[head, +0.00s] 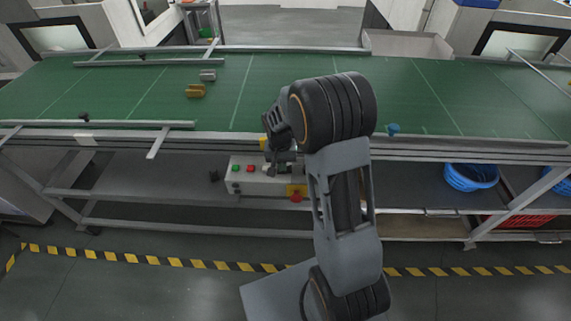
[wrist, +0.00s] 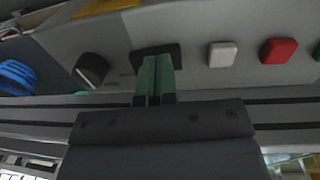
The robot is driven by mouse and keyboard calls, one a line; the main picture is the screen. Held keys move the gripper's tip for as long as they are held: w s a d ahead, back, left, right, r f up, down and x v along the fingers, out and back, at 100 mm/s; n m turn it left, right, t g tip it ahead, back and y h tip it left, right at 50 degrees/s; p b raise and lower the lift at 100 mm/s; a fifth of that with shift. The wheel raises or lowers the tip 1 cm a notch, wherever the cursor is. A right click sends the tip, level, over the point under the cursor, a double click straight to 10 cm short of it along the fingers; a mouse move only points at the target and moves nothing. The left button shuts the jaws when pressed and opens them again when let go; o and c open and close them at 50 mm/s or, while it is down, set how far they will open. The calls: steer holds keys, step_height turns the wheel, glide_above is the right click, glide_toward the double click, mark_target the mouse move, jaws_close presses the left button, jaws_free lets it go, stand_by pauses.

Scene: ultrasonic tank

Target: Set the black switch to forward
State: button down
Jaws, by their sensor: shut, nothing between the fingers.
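The grey control box (head: 262,187) hangs under the conveyor's front edge in the head view. In the wrist view the box face appears upside down. My gripper (wrist: 154,66) is shut and empty, its two green fingers together. The fingertips are in front of a black switch with a rectangular plate (wrist: 172,49), hiding its middle. I cannot tell whether they touch it or how it is set. A round black knob (wrist: 91,69) with a pale mark is left of the fingers in the wrist view. In the head view my arm hides much of the switch area.
White (wrist: 222,54), red (wrist: 278,51) and green buttons lie right of the fingers in the wrist view. A red emergency button (head: 297,197) on yellow is at the box's lower right. The conveyor (head: 150,95) runs above. A blue basket (head: 470,178) stands right.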

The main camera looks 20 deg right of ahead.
steer(key=shift+d+r, duration=0.1)
steer(key=shift+r, duration=0.05)
steer(key=shift+r, duration=0.3)
step_height(320, 180, up, 13)
steer(key=a+p, duration=0.1)
steer(key=shift+w+a, duration=0.4)
